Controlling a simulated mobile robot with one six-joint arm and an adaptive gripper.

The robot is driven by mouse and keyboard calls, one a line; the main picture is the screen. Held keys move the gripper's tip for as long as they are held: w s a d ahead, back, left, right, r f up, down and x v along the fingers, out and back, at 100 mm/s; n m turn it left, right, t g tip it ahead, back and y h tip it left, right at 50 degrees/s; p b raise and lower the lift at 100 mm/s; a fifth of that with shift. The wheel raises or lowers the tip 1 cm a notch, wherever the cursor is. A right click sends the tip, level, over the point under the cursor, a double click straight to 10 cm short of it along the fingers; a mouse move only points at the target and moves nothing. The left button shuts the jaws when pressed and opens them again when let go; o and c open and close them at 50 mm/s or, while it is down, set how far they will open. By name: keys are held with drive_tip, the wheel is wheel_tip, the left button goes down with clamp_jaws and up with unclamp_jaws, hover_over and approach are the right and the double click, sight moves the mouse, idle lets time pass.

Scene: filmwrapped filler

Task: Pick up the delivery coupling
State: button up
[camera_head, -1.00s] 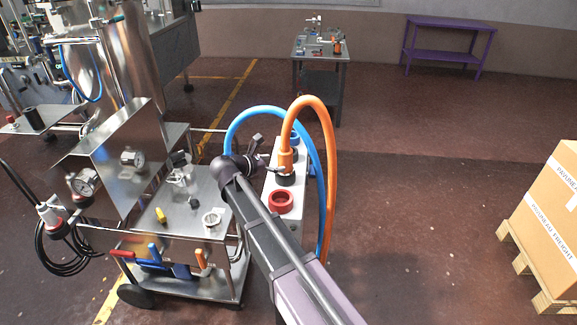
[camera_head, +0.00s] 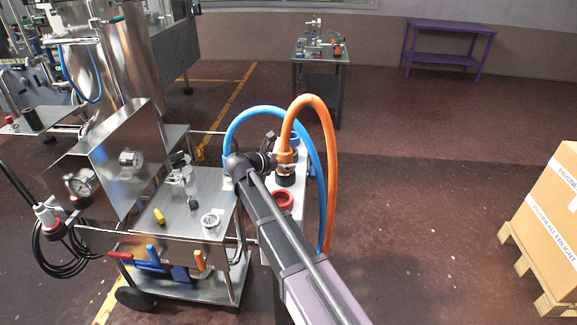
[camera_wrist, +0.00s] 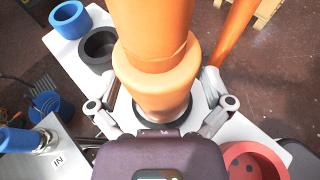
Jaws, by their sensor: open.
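The delivery coupling is an orange coupling (camera_head: 286,157) at the end of an orange hose (camera_head: 327,130). It stands upright in a dark socket on a white block. In the wrist view the coupling (camera_wrist: 155,95) fills the upper middle, its lower end in a dark ring. My gripper (camera_wrist: 160,112) is open, with one finger on each side of the coupling's lower part. Whether the fingers touch it I cannot tell. In the head view my gripper (camera_head: 277,160) is beside the coupling, partly hidden by my wrist.
A red ring (camera_head: 283,200) sits in front of the coupling, close to my gripper. A blue hose (camera_head: 235,120) arches behind. The wrist view shows a blue ring (camera_wrist: 70,18) and an empty dark ring (camera_wrist: 99,45).

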sight(281, 151)
drive_tip(key=shift+c, duration=0.2)
drive_tip(key=c, duration=1.2)
drive_tip(key=shift+r, duration=0.15)
wheel_tip(281, 151, up, 4)
drive_tip(key=p, duration=0.4)
drive_tip(key=shift+f, duration=0.2)
drive_tip(key=s+a, duration=0.3)
drive_tip(key=s, duration=0.4)
drive_tip(key=s+a+r+p, duration=0.1)
drive_tip(key=s+a, duration=0.1)
drive_tip(key=s, duration=0.6)
drive_tip(key=shift+a, duration=0.4)
drive_tip(key=shift+w+d, duration=0.1)
